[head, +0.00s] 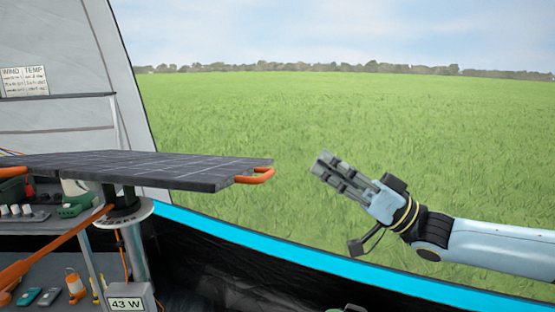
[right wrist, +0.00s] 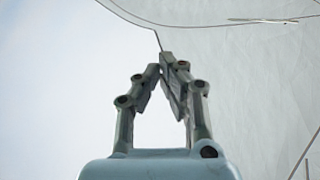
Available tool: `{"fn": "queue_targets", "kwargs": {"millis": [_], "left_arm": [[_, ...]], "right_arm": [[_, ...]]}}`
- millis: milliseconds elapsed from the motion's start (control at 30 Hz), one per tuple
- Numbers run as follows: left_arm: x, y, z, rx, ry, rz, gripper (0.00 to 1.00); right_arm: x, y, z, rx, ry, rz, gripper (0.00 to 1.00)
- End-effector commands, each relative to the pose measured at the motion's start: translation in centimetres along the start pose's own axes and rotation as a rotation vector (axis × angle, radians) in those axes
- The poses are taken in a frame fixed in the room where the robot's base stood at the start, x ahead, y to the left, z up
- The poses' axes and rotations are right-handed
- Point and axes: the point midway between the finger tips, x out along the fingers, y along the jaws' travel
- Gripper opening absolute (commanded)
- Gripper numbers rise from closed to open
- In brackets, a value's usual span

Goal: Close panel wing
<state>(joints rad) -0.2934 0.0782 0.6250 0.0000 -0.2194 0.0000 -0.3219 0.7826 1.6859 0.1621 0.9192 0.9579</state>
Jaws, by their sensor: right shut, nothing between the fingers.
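The dark solar panel (head: 150,166) lies nearly flat on a post mount at the left of the head view. An orange handle (head: 256,177) sticks out from its right end. My right gripper (head: 322,163) is to the right of that handle, apart from it, with its fingers pointing up and left. In the right wrist view its fingertips (right wrist: 160,62) meet and hold nothing. The panel does not show in the right wrist view. The panel's left part runs out of the head view. My left gripper is not in view.
A round mount plate (head: 140,212) and metal post stand under the panel, with a "43 W" display box (head: 127,303) below. An orange bar (head: 55,245) slants at left. Small gear lies on shelves there. A blue tent edge (head: 300,258) crosses below; open grass (head: 400,120) lies beyond.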

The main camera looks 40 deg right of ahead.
Motion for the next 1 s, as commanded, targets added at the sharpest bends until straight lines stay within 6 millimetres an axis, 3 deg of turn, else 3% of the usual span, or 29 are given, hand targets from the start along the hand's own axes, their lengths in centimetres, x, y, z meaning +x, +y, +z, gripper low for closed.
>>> {"fn": "queue_targets", "kwargs": {"millis": [400, 633, 1000], "left_arm": [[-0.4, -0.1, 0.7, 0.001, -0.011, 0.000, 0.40], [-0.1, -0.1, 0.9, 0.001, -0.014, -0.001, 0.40], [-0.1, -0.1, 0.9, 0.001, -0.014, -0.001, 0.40]], "right_arm": [[8.4, 0.1, 0.1, -0.001, 0.006, 0.003, 0.00], [7.0, 0.1, 3.2, 0.000, 0.001, 0.005, 0.00], [6.8, 0.1, 3.9, -0.001, 0.000, 0.002, 0.00]]}}
